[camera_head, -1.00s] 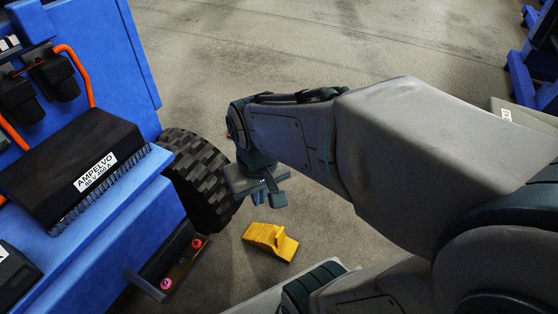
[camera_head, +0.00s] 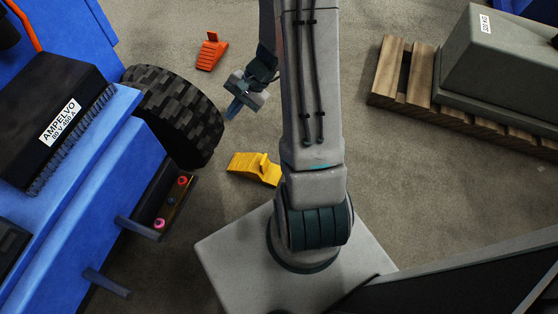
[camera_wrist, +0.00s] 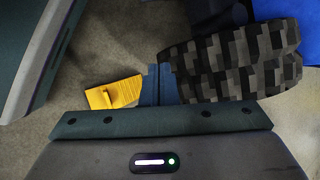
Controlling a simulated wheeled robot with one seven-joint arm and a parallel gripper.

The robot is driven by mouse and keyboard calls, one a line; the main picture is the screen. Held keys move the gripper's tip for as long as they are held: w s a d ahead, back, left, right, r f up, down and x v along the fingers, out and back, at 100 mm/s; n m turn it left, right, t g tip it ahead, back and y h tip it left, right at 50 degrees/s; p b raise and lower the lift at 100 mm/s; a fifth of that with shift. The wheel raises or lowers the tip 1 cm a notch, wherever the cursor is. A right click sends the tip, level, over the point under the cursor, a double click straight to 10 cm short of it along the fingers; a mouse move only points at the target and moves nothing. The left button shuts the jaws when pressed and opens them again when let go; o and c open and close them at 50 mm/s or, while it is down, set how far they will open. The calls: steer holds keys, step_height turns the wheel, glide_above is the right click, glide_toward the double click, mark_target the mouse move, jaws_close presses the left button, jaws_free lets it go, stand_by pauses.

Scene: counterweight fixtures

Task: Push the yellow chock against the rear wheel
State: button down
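The yellow chock (camera_head: 255,168) lies on the floor in the head view, a little right of the lower end of the black rear wheel (camera_head: 178,108), with a gap between them. My gripper (camera_head: 232,111) is beside the wheel's right side, above and left of the chock in the picture, apart from the chock. In the wrist view, its blue fingers (camera_wrist: 163,85) are together with nothing between them. There the yellow chock (camera_wrist: 115,93) lies left of the fingers and the wheel tread (camera_wrist: 235,65) right of them. Whether the fingers touch the wheel is unclear.
An orange chock (camera_head: 211,54) lies on the floor beyond the wheel. The blue vehicle body (camera_head: 110,175) fills the left, with a protruding bracket holding red and pink knobs. A wooden pallet (camera_head: 393,80) with a grey weight (camera_head: 500,60) stands right. Floor between is clear.

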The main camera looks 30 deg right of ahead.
steer(key=w+d+f+m+t, duration=0.2)
steer(key=d+f+m, duration=0.3)
steer(key=f, duration=0.5)
steer(key=m+t+h, duration=0.2)
steer(key=m+t, duration=0.1)
steer(key=m, duration=0.9)
glide_toward(266, 167)
steer(key=shift+b+x, duration=2.55)
steer(key=shift+x, duration=1.15)
steer(key=shift+s+f, duration=0.1)
steer(key=shift+s, duration=0.05)
steer(key=shift+a, duration=0.2)
steer(key=shift+w, duration=0.2)
